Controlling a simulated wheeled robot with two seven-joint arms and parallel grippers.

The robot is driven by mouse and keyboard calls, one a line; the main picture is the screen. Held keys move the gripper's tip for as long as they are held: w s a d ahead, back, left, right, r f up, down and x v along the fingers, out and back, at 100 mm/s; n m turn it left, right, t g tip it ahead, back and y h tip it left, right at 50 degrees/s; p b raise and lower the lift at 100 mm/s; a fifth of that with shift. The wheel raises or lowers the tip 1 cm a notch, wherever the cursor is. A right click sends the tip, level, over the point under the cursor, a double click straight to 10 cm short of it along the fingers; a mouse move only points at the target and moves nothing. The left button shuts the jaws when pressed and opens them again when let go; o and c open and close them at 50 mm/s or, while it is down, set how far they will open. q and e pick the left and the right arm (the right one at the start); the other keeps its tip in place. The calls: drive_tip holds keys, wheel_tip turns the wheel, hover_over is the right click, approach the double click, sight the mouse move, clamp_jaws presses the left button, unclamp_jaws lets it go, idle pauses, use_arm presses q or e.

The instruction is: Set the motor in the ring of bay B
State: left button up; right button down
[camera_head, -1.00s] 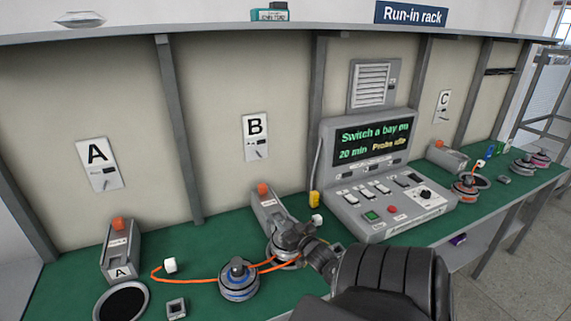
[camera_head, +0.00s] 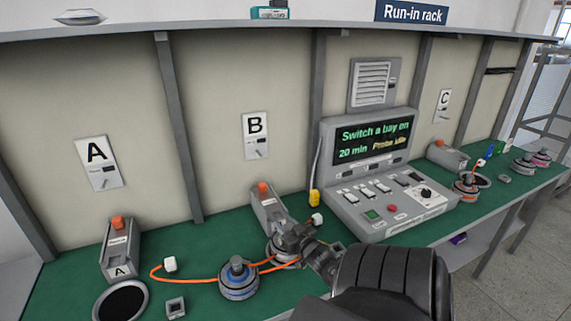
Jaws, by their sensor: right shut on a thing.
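My right gripper (camera_head: 289,241) is shut on a motor (camera_head: 284,261) in front of the bay B stand (camera_head: 268,208). The motor is mostly hidden by the gripper and wrist. It is low over the bay B spot; the ring there is hidden, so I cannot tell whether the motor is seated in it. An orange cable (camera_head: 192,279) runs from a white plug (camera_head: 170,264) on the left, past a second, blue-banded motor (camera_head: 238,280), toward the held motor. The bay B sign (camera_head: 256,136) is on the back panel. My left gripper is not in view.
Bay A's stand (camera_head: 120,250) and its empty dark ring (camera_head: 121,302) are at left. A small grey block (camera_head: 175,307) lies nearby. The control console (camera_head: 385,195) stands right of bay B. Further motors (camera_head: 467,186) sit at bay C and the far right end.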

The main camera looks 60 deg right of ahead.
drive_tip(key=shift+w+f, duration=0.1)
drive_tip(key=shift+f, duration=0.05)
drive_tip(key=c, duration=0.8)
unclamp_jaws()
drive_tip(key=shift+a, duration=0.1)
drive_tip(key=shift+f, duration=0.35)
drive_tip(key=b+v, duration=0.1)
drive_tip(key=v, duration=0.4)
drive_tip(key=b+v, duration=0.1)
drive_tip(key=v, duration=0.5)
drive_tip(key=shift+r+b, duration=0.25)
drive_tip(key=shift+b, duration=0.1)
